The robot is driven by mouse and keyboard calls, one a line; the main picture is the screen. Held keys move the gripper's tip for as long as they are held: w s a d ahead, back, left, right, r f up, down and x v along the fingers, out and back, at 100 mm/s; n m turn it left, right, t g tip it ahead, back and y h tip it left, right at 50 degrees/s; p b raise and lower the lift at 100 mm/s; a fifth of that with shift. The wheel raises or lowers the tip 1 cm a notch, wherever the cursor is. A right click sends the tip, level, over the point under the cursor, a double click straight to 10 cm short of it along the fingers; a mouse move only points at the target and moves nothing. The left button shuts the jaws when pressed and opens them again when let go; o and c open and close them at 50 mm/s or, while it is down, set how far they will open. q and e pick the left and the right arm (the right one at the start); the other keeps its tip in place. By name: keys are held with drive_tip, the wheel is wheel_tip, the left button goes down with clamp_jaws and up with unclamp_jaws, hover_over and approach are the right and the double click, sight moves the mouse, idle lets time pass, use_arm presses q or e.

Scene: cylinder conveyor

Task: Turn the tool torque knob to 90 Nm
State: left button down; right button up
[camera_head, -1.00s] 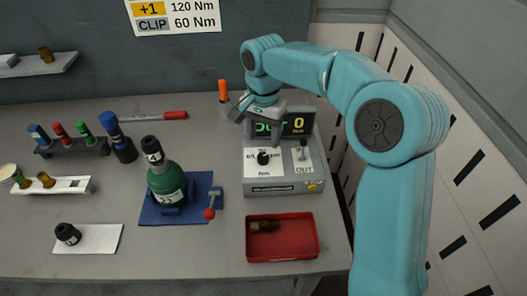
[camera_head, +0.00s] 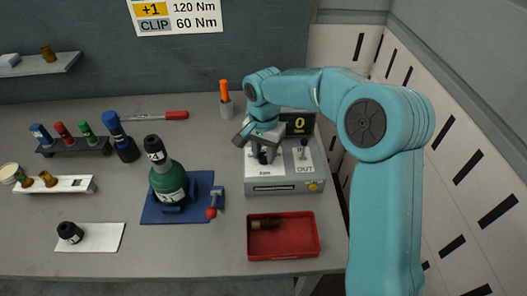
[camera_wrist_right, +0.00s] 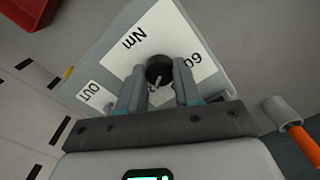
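The tool unit (camera_head: 284,186) is a grey box on the bench with a black torque knob (camera_head: 263,157) on its white-labelled face. Its display (camera_head: 299,123) reads 0 in yellow. My right gripper (camera_head: 264,150) points down at the knob from above. In the right wrist view the knob (camera_wrist_right: 158,69) shows between the two fingertips of my open right gripper (camera_wrist_right: 157,82), with a gap on each side. A pale pointer mark shows on the knob; part of the dial's label is hidden by a finger. My left gripper is not in view.
A small lever (camera_head: 303,147) stands by the OUT label, right of the knob. A red tray (camera_head: 258,252) lies in front of the unit. A green bottle-shaped tool (camera_head: 170,184) stands on a blue base to the left. A cup with an orange-handled tool (camera_head: 226,107) stands behind.

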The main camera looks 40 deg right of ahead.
drive_tip(key=shift+s, duration=0.1)
drive_tip(key=shift+n, duration=0.4)
drive_tip(key=n, duration=1.1)
drive_tip(key=shift+p, duration=0.35)
drive_tip(key=o, duration=1)
drive_tip(key=shift+o, duration=0.2)
